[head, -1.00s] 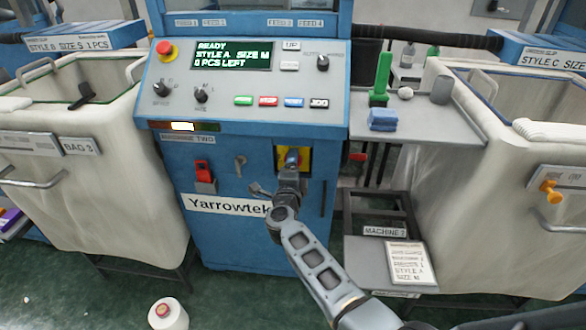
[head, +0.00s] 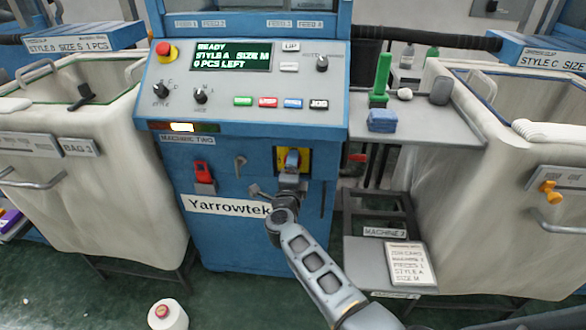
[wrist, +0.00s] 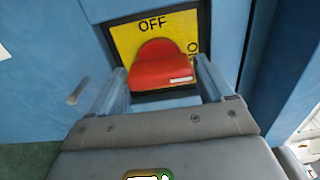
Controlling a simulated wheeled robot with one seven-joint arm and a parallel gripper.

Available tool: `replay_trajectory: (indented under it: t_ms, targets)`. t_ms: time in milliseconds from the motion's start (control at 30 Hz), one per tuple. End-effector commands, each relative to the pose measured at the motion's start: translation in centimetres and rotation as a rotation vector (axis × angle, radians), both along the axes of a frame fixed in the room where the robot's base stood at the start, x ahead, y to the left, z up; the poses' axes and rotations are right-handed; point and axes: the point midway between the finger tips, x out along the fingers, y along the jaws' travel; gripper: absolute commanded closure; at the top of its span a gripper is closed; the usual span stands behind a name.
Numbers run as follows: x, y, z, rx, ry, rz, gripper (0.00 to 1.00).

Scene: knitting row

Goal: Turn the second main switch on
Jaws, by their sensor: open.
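The main switch is a red handle (wrist: 160,66) on a yellow plate (wrist: 123,37), on the front of the blue cabinet labelled MACHINE TWO. In the wrist view, OFF is printed above the handle, and a partly hidden label is at its right. The handle's rounded end is toward OFF. My gripper (wrist: 161,74) is open, with one finger on each side of the handle; I cannot tell whether either touches it. In the head view, my gripper (head: 292,160) covers most of the switch, and parts of the yellow plate (head: 306,158) show around it.
A red padlock-like part (head: 203,171) and a grey lever (head: 240,162) are left of the switch. The control panel (head: 225,85) above reads READY. A grey shelf (head: 440,128) and a pale bag bin (head: 480,190) stand right; a white cone (head: 168,318) is on the floor.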

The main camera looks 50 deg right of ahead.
Motion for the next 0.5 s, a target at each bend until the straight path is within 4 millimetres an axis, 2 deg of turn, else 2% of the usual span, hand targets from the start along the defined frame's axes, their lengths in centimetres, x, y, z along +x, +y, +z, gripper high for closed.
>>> replay_trajectory:
  t_ms: [300,500]
  targets:
    - [-3.1,4.0,0.0,-0.001,0.003,0.004,0.19]
    - [-4.3,5.5,0.0,-0.001,0.001,0.002,0.19]
